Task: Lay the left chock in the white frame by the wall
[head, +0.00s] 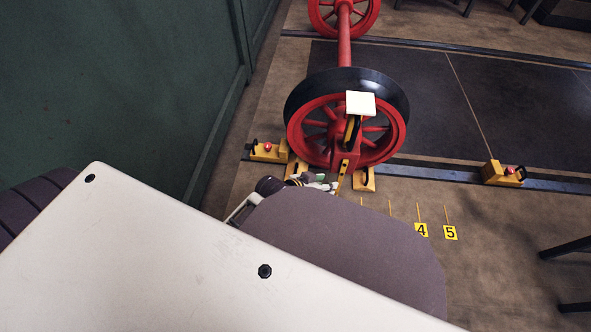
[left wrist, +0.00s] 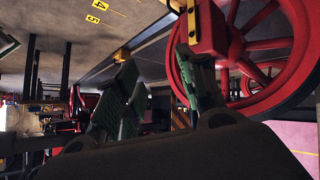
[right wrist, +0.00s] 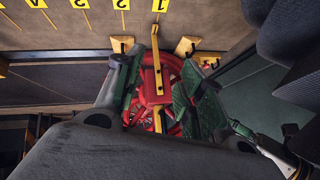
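The left chock (head: 268,150), yellow with a red knob and black handle, sits on the rail left of the red wheel, near the green wall. No white frame shows; my body and arm cover much of the floor by the wall. My left gripper (head: 312,183), partly covered by my arm, is in front of the wheel, right of and nearer than the chock. Its green-padded fingers (left wrist: 160,95) are apart and empty in the left wrist view. My right gripper (right wrist: 158,98) is open, the yellow pointer (right wrist: 156,65) showing between its fingers; contact cannot be told.
The red wheel (head: 300,142) with its black rim stands on the rail. A second chock (head: 503,173) sits on the rail at right. The green wall (head: 110,80) bounds the left. Number tags (head: 450,233) lie on the floor. Dark legs (head: 568,247) stand at the right edge.

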